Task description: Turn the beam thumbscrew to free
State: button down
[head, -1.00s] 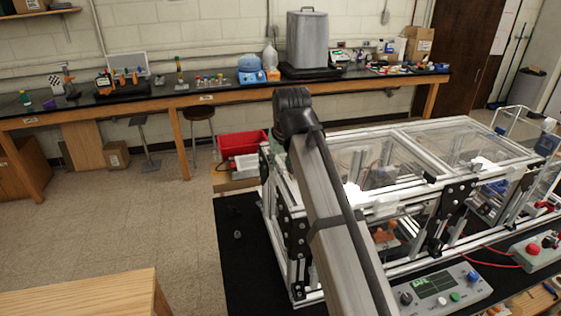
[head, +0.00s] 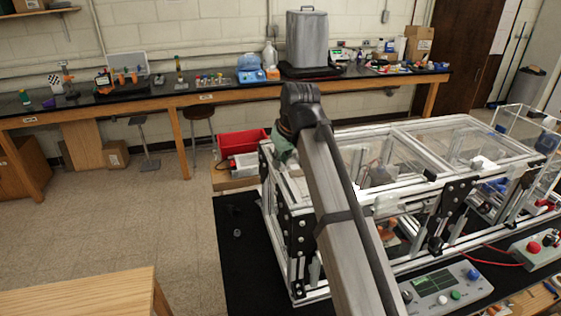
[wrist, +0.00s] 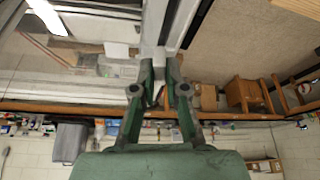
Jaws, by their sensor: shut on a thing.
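My gripper (wrist: 160,72) is in the wrist view, its two green fingers close together at the end of a pale aluminium beam (wrist: 154,28). The fingers are shut on the beam thumbscrew, which is mostly hidden between the tips, so its turn angle cannot be read. In the head view, part of my green gripper body shows beside my dark wrist, over the left end of the extrusion frame (head: 283,222). My arm hides the fingertips and thumbscrew there.
Clear panels (head: 465,140) cover the frame's top. A red bin (head: 243,142) stands behind its left end. A control box (head: 445,284) and a red-button box (head: 540,250) stand in front. Open floor lies to the left.

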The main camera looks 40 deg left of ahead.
jog(key=n+g, duration=0.1)
jog(key=n, duration=0.1)
jog(key=n+b, duration=0.1)
jog(key=n, duration=0.1)
jog(key=shift+w+f+n+g, duration=0.1)
jog(key=shift+w+n+g, duration=0.1)
jog(key=shift+n+g, duration=0.15)
jog(key=n+g+b, duration=0.1)
jog(key=n, duration=0.1)
jog(key=n+b, duration=0.1)
jog(key=n, duration=0.1)
jog(key=shift+w+n+g, duration=0.1)
jog(key=shift+n+g, duration=0.15)
jog(key=shift+g, duration=0.1)
jog(key=n+g+b, duration=0.1)
jog(key=n, duration=0.2)
jog(key=shift+a, duration=0.1)
jog(key=shift+n+g+h+p, duration=0.35)
jog(key=shift+n+h, duration=0.25)
jog(key=shift+n, duration=0.9)
jog(key=c, duration=1.2)
grip_release()
